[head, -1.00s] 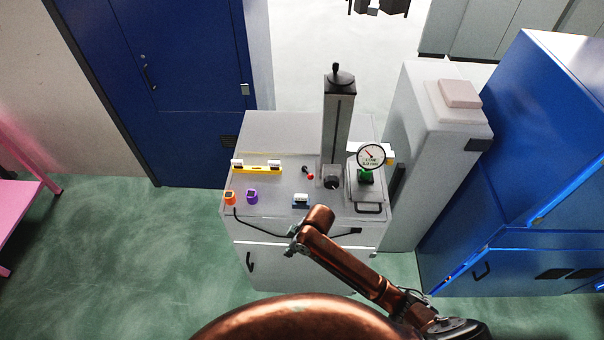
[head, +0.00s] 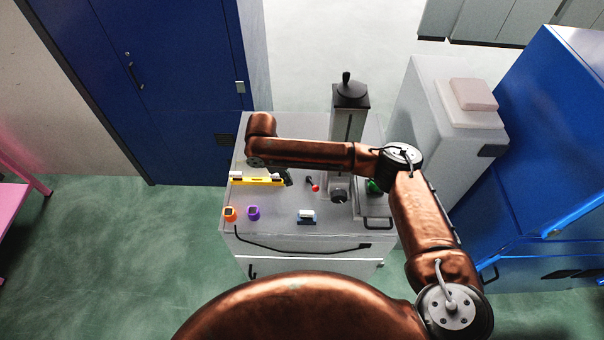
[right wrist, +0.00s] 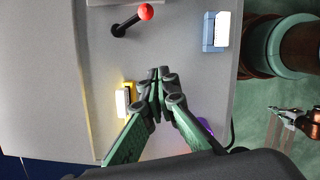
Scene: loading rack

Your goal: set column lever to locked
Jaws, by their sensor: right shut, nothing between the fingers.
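The grey column (head: 348,125) with a black top knob stands on the grey cabinet's top. A short black lever with a red ball end (head: 313,184) lies by the column's foot. In the right wrist view the red-ended lever (right wrist: 132,20) points up and right near the top edge. My right gripper (head: 288,180) is left of the lever, over the cabinet top and apart from it. In the right wrist view my right gripper (right wrist: 160,74) is shut and empty, with the lever beyond its fingertips. My left gripper is not seen. My right arm hides part of the column.
A yellow bar with white ends (head: 262,182) lies close to the gripper. Orange (head: 230,213) and purple (head: 253,212) items and a blue-white block (head: 306,216) stand near the front edge. A green part (head: 373,186) sits right of the column. A grey housing (head: 428,125) stands right.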

